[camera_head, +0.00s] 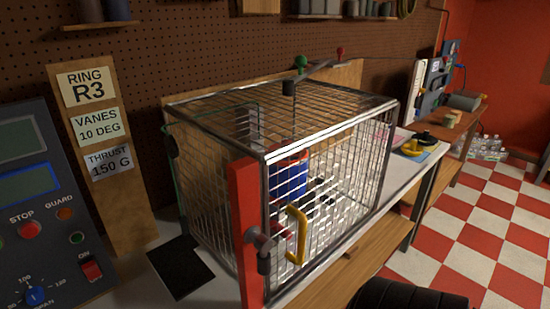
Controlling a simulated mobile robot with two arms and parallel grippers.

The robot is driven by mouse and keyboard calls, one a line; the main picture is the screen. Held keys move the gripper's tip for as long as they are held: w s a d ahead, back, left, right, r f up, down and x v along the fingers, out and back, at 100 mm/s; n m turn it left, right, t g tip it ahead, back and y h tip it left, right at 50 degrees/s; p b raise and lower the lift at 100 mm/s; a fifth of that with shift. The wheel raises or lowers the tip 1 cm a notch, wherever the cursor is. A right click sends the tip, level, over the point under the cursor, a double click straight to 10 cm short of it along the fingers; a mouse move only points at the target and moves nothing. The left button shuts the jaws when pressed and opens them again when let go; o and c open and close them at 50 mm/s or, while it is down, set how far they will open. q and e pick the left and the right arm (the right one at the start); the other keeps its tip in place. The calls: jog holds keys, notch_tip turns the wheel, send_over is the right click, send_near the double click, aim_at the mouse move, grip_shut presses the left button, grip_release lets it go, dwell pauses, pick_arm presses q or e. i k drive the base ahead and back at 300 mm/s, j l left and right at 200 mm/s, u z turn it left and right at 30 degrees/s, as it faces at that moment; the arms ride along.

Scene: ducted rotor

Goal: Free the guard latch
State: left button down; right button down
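The guard is a wire-mesh cage (335,135) with a metal frame, standing on the bench; its front door looks closed. A tall red post (243,205) stands at the cage's near front corner. A grey latch (260,238) with a round knob and a short hanging piece sits low on that post, at the door's edge. A yellow handle (298,235) is on the door just right of the latch. Inside, behind the mesh, is a blue cylinder (290,182) with a red rim. Whether the latch is engaged is hard to tell. Neither gripper is in view.
A control panel (38,215) with a red stop button is at the left, next to a board of labels (98,125). A black mat (180,267) lies before the cage. A dark rounded object (412,297), partly cut off, is at bottom right. Checkered floor is clear at right.

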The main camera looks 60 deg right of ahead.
aim_at(262, 243)
jog(key=z, duration=1.6)
